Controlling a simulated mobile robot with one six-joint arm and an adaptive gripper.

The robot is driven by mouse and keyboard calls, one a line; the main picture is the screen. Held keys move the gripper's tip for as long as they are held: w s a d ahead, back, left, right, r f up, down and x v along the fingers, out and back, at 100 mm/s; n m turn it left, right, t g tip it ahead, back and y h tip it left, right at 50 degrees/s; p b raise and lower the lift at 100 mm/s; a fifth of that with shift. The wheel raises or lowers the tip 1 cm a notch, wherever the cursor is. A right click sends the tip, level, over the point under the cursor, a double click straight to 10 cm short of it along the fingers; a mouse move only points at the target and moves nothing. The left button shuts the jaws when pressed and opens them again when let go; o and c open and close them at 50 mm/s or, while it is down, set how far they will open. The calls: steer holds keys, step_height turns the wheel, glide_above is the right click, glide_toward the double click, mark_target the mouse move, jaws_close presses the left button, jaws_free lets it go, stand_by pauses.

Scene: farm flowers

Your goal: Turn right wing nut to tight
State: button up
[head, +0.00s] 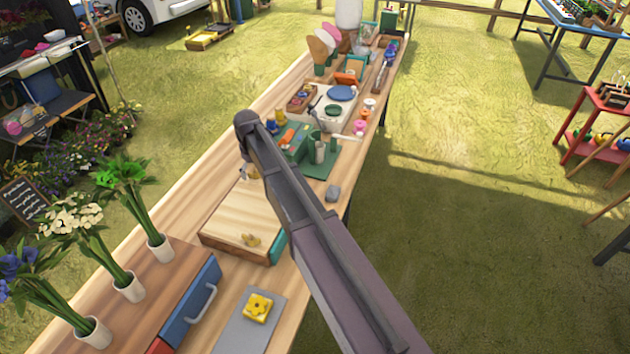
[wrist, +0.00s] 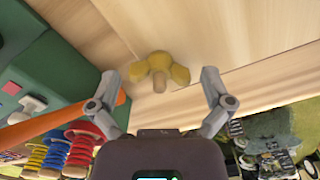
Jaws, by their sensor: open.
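A wooden press board (head: 235,212) lies on the long table with two yellow wing nuts. The near wing nut (head: 251,240) stands clear near its front edge. The far one (head: 248,173) is partly hidden by my gripper and arm. In the wrist view a yellow wing nut (wrist: 158,66), with a wooden-coloured bolt end below its middle, sits on pale wood. Its wings spread left and right. My gripper (wrist: 160,77) is open, with one finger on each side of this nut. Gaps show between fingers and wings. In the head view the fingers are hard to make out.
A green tray (head: 319,163) with a metal cup stands beyond the board. Coloured spools (wrist: 82,148) and an orange bar (wrist: 45,127) show at lower left in the wrist view. White vases (head: 160,247) and a blue drawer (head: 192,305) stand at the near left.

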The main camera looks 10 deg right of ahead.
steer(key=shift+r+p, duration=6.85)
steer(key=shift+r, duration=0.25)
steer(key=s+d+f+m+b, duration=0.1)
steer(key=s+d, duration=0.6)
steer(key=s, duration=0.3)
steer(key=s+d+f+m+h+b, duration=0.1)
steer(key=s+d+m, duration=0.1)
steer(key=s+d, duration=0.5)
steer(key=s, duration=0.4)
steer(key=shift+s+d+m, duration=0.15)
steer(key=shift+d+m, duration=0.1)
steer(key=shift+m, duration=0.05)
steer(key=r+n+y+p, duration=0.1)
steer(key=r+n+p, duration=0.1)
glide_above(255, 171)
steer(key=shift+f, duration=0.2)
steer(key=shift+f+b, duration=0.15)
steer(key=shift+b, duration=0.2)
step_height(255, 171, down, 14)
steer(key=b, duration=1.3)
steer(key=shift+r+b, duration=0.25)
steer(key=shift+b, duration=0.05)
steer(key=shift+c, duration=0.2)
